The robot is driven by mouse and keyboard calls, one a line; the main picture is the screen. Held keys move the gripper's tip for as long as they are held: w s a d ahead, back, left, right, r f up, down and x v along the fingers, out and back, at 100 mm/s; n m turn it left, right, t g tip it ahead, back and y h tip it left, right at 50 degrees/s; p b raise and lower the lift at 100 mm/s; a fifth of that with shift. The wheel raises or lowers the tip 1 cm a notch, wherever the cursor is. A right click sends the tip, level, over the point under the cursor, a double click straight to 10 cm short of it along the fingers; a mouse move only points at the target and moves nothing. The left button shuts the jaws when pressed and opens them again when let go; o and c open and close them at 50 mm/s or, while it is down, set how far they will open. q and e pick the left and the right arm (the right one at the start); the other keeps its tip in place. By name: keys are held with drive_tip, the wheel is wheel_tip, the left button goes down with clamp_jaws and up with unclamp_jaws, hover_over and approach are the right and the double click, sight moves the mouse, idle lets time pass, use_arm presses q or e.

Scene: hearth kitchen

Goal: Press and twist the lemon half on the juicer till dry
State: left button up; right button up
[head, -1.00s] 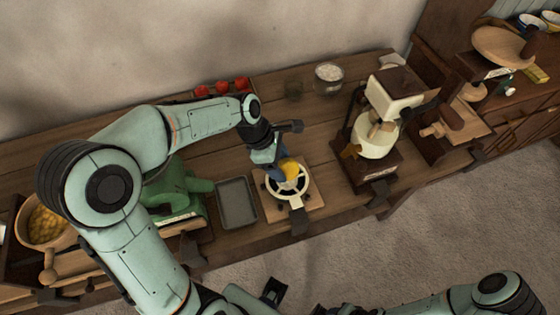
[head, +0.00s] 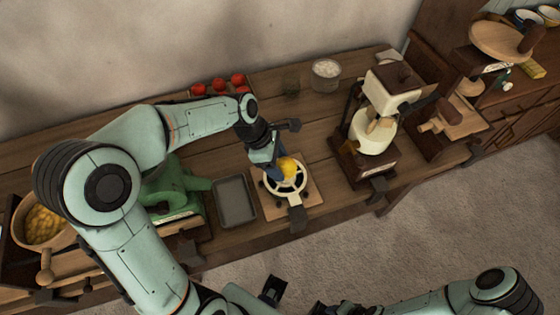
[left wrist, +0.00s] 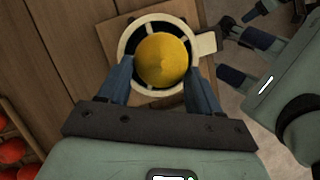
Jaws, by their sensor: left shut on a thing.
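The yellow lemon half (left wrist: 163,60) sits dome up over the middle of the juicer. It also shows in the head view (head: 288,168). The juicer has a pale round rim (left wrist: 121,46) and a tab-like handle (head: 297,216), and rests on a wooden board (head: 311,201). My left gripper (left wrist: 162,78) is shut on the lemon half, one blue finger on each side. The juicer's cone is hidden under the lemon. My right gripper (left wrist: 228,50) is empty, right of the juicer in the wrist view, its fingers apart.
A grey tray (head: 234,203) lies left of the juicer board, beside a green machine (head: 163,189). A cream and brown grinder (head: 378,128) stands to the right. Red fruit (head: 218,84) and a glass bowl (head: 326,75) are behind. Bench between board and grinder is clear.

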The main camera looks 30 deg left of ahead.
use_arm(q)
drive_tip(key=shift+s+f+n+t+p, duration=0.15)
drive_tip(key=shift+n+t+p, duration=0.25)
drive_tip(key=shift+n, duration=0.8)
drive_tip(key=shift+f+n+y, duration=0.15)
drive_tip(key=shift+n+y, duration=0.15)
drive_tip(key=shift+n, duration=0.2)
drive_tip(key=shift+c, duration=0.4)
drive_tip(key=m+g+p, duration=0.1)
drive_tip(key=m, duration=0.4)
drive_tip(key=m+g+h+p, duration=0.1)
drive_tip(key=shift+s+d+m, duration=0.1)
drive_tip(key=shift+s+m, duration=0.1)
drive_tip(key=shift+m, duration=0.2)
drive_tip(key=n, duration=0.2)
drive_tip(key=n+t+p, duration=0.1)
drive_tip(key=shift+w+n, duration=0.2)
drive_tip(key=shift+n, duration=0.2)
drive_tip(key=shift+w+r+n+t+y, duration=0.2)
drive_tip(key=shift+w+n+t+y, duration=0.1)
drive_tip(key=shift+n, duration=0.4)
drive_tip(key=shift+w+n+t+p, duration=0.15)
drive_tip(key=shift+n+t+p, duration=0.15)
drive_tip(key=shift+n+p, duration=0.4)
use_arm(e)
drive_tip(key=w+r, duration=0.3)
drive_tip(key=r, duration=0.3)
drive_tip(key=shift+w, duration=0.35)
